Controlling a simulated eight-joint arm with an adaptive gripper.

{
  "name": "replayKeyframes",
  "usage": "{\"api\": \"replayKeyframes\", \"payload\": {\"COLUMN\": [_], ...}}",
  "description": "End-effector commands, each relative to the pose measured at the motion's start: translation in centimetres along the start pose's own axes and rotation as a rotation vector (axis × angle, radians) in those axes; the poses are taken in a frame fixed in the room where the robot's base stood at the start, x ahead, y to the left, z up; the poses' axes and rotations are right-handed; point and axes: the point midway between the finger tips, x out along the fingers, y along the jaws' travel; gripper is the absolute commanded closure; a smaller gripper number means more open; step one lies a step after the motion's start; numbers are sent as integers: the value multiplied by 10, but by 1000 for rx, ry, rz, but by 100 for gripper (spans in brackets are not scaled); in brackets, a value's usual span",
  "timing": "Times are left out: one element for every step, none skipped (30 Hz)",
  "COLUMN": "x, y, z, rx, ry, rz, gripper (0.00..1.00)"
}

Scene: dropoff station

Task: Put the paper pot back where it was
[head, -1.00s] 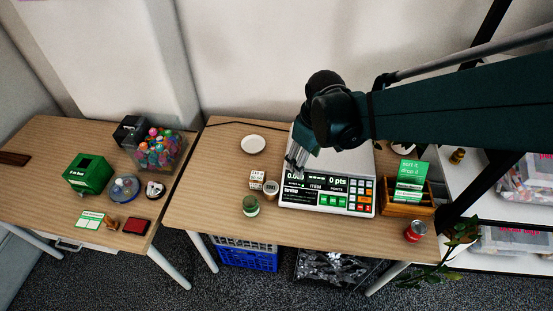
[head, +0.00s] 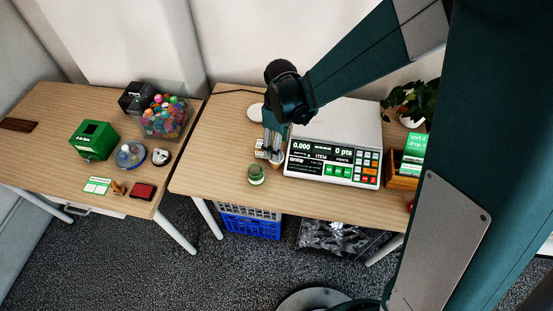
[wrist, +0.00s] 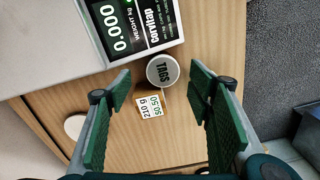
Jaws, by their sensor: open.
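No thing in view is clearly marked as the paper pot. The likeliest is a small round pot with a pale top marked TAGS (wrist: 162,70), beside the scale's front left corner. It also shows as a brownish pot in the head view (head: 277,158), partly behind my gripper. My gripper (wrist: 160,86) is open and points down, with the pot ahead between its spread fingers and nothing held. In the head view my gripper (head: 271,143) is just above the pot. A small white price block reading 210 g (wrist: 150,106) stands close beside the pot.
The scale (head: 335,160) stands right of the pot and reads 0.000. A green-topped jar (head: 256,174) is near the table's front edge. A white dish (head: 255,112) lies behind. A wooden card box (head: 402,178) is at the right. Bare wood lies left of the jar.

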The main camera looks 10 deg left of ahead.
Motion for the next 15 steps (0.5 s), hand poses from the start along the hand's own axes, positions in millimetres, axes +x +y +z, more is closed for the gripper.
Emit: {"api": "replayKeyframes", "payload": {"x": [1, 2, 2, 2, 2, 2, 2, 2, 2, 2, 2, 2, 3, 4, 6], "y": [0, 0, 0, 0, 0, 0, 0, 0, 0, 0, 0, 0, 0, 0, 0], "z": [-1, -1, -2, -2, -2, -2, -2, -2, -2, -2, -2, -2, -2, -2, -2], "rx": [-4, -5, -6, -6, -6, -6, -6, -6, -6, -6, -6, -6, -6, -6, -6], "ry": [-1, -1, -2, -2, -2, -2, -2, -2, -2, -2, -2, -2, -2, -2, -2], "rz": [-1, -2, -2, -2, -2, -2, -2, -2, -2, -2, -2, -2, -2, -2, -2], "gripper": [48, 48, 48, 48, 48, 48, 48, 48, 48, 48, 48, 48, 48, 48, 48]}}
